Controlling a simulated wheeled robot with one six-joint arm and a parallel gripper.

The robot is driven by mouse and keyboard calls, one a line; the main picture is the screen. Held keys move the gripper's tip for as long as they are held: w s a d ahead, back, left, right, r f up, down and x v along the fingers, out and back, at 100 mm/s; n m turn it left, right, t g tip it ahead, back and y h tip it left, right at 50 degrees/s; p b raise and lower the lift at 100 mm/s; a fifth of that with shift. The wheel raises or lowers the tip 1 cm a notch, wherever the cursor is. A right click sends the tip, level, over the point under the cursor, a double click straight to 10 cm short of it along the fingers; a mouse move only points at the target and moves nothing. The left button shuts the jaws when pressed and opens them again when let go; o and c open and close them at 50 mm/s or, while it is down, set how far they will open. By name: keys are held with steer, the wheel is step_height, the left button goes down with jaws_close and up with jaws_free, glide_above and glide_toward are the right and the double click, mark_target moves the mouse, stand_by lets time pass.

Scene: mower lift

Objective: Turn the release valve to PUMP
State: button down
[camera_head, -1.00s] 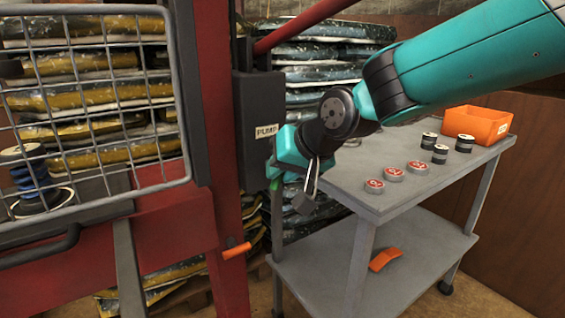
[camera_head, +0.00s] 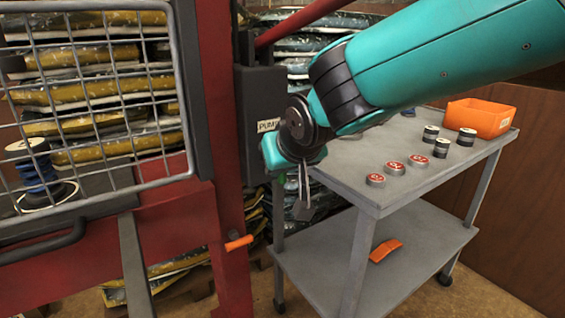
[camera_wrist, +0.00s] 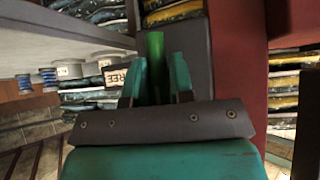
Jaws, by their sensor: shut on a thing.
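The dark pump housing (camera_head: 262,88) stands beside the red post, with a white PUMP label (camera_head: 267,125) on its front, partly covered by my wrist. In the wrist view, the green valve handle (camera_wrist: 155,48) stands between the two teal fingers of my gripper (camera_wrist: 156,75), which is shut on it. A label reading "REE" (camera_wrist: 116,76), its first part hidden, is just left of the fingers. In the head view, my arm's wrist hides the handle and fingertips.
A grey trolley (camera_head: 345,176) stands close on the right, with red-topped weights (camera_head: 395,168), black-and-white cans (camera_head: 430,133) and an orange bin (camera_head: 482,118). An orange piece (camera_head: 385,250) lies on its lower shelf. A red frame with a wire mesh guard (camera_head: 95,95) stands left.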

steer(key=shift+f, duration=0.15)
steer(key=c, duration=1)
jaws_free()
steer(key=p+v, duration=0.2)
steer(key=v, duration=1.5)
steer(key=shift+r, duration=0.2)
steer(key=shift+s, duration=0.1)
steer(key=s+d+f+n+g, duration=0.2)
steer(key=s+d+f+g, duration=0.6)
steer(key=s+d+f, duration=0.5)
step_height(320, 180, up, 19)
steer(key=s+a+p, duration=0.1)
steer(key=s+p, duration=0.1)
steer(key=p, duration=1.6)
steer(key=shift+s+a+y+p, duration=0.2)
steer(key=shift+a+y+p, duration=0.05)
steer(key=shift+y+p, duration=0.15)
